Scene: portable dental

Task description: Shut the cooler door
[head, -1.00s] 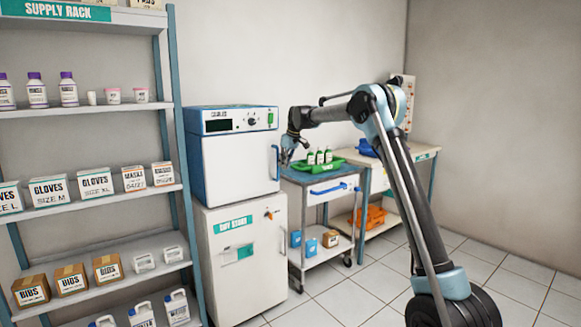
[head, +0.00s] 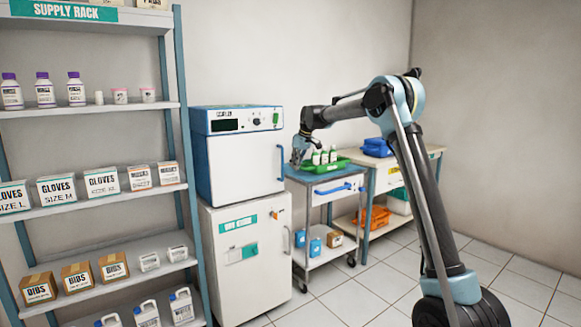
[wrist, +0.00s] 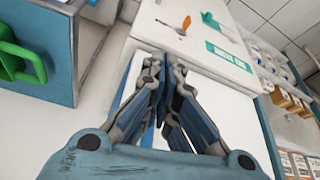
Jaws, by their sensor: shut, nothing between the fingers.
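The cooler (head: 245,112) is a white box with blue edges and a dark display, standing on a white cabinet. Its white door (head: 240,165) looks flush with the body in the head view; I cannot tell whether a small gap is left. A blue upright handle (head: 281,162) is on the door's right side. My gripper (head: 299,158) is just right of the handle, apart from the door as far as I can tell. In the wrist view my gripper (wrist: 165,72) is shut and empty, with a white panel behind the fingers, partly hidden by them.
The white cabinet (head: 250,280) stands under the cooler. A cart (head: 335,210) with a green tray (head: 325,166) of bottles stands close to the right, below my gripper. A supply rack (head: 90,215) stands left. The tiled floor in front is clear.

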